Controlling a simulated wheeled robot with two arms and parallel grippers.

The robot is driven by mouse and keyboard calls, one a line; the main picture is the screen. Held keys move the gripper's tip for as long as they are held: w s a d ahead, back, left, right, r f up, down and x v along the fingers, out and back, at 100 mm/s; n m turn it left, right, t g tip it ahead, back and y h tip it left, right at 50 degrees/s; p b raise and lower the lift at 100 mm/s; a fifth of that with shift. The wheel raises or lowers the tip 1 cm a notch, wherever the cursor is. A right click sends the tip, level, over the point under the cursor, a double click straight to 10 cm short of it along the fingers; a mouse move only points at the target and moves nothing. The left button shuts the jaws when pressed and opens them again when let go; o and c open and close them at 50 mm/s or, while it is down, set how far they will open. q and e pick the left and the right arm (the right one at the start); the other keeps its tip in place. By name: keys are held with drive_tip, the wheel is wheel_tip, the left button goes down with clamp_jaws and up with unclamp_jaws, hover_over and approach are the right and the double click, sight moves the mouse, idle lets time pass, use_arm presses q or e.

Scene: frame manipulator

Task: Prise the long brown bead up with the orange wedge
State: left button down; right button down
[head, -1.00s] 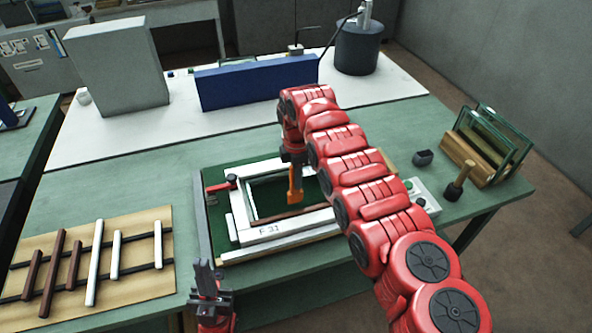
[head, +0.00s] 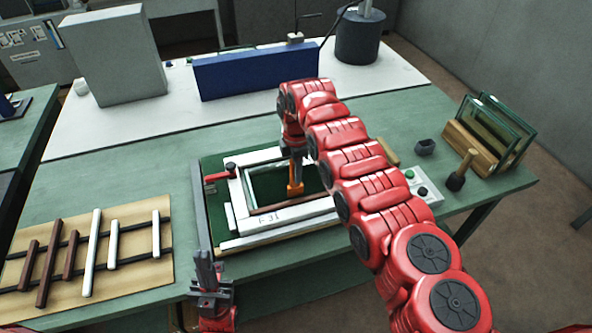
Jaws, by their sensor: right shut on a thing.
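The white frame (head: 290,224) lies on a dark green bed on the bench. A long brown bead (head: 295,205) lies along the inner near edge of its opening. My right gripper (head: 294,178) is shut on the orange wedge (head: 295,189) and holds it pointing down, its tip at or just above the brown bead. I cannot tell whether they touch. My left gripper (head: 207,275) is at the bench's front edge, apart from the frame; its jaws are too unclear to read.
A wooden board (head: 140,270) with brown and white strips lies at the left. A red-handled clamp (head: 218,176) stands at the frame's left. A mallet (head: 462,170), a dark cup (head: 425,147) and a glass rack (head: 478,148) are at the right. A blue block (head: 255,73) stands behind.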

drive_tip(key=shift+s+d+p, duration=0.35)
drive_tip(key=shift+s+p, duration=0.2)
drive_tip(key=shift+p, duration=0.35)
drive_tip(key=shift+s+f, duration=0.1)
drive_tip(key=shift+s, duration=0.15)
idle(0.7)
idle(0.3)
drive_tip(key=shift+w+a+b, duration=0.2)
drive_tip(key=shift+w+b, duration=0.4)
drive_tip(key=shift+b, duration=1.65)
